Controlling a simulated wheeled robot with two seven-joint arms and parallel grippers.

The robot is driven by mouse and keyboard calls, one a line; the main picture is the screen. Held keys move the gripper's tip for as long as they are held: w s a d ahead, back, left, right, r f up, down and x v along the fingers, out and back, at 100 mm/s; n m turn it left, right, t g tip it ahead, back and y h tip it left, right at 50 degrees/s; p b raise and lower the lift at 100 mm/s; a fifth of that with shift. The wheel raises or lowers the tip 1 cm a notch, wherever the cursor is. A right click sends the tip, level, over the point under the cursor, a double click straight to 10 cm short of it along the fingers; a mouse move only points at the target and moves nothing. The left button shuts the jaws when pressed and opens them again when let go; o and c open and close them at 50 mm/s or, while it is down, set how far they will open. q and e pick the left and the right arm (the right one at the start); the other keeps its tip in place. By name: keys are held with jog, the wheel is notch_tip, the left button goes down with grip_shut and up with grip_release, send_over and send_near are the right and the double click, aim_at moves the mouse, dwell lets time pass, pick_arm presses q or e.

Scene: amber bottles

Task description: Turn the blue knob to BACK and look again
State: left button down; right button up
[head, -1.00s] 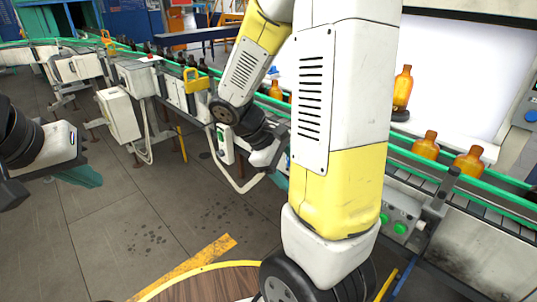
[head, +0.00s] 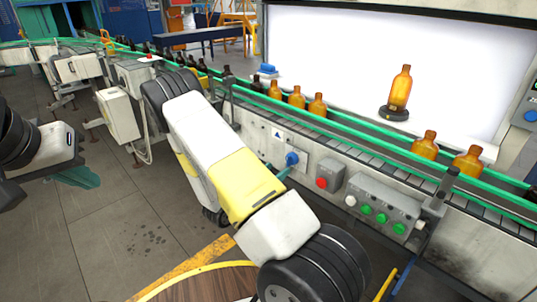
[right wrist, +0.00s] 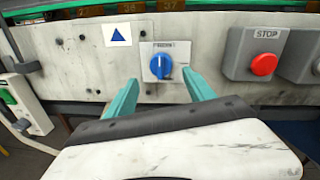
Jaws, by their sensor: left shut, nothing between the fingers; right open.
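The blue knob (head: 292,158) sits on a pale plate on the conveyor's front side. In the right wrist view the knob (right wrist: 161,67) is under a label that seems to read FRONT; I cannot surely tell where its pointer stands. My right gripper (right wrist: 160,78) is open, its teal fingers left and right of the knob in that view; I cannot tell whether they touch it. In the head view this gripper (head: 284,172) is partly hidden by my arm. My left gripper (head: 80,177) is shut and empty, far left. An amber bottle (head: 400,88) stands upright on a black turntable (head: 394,113).
A red STOP button (right wrist: 263,64) is right of the knob. A grey box with green buttons (head: 375,213) is further right. Several amber bottles (head: 317,105) stand on the conveyor between green rails (head: 350,130). A bright panel (head: 330,50) is behind. A blue button (head: 267,68) sits near its left end.

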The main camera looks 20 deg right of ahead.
aim_at(290, 160)
jog(key=x, duration=0.6)
jog(key=shift+d, duration=0.2)
jog(key=shift+c, duration=0.2)
grip_shut()
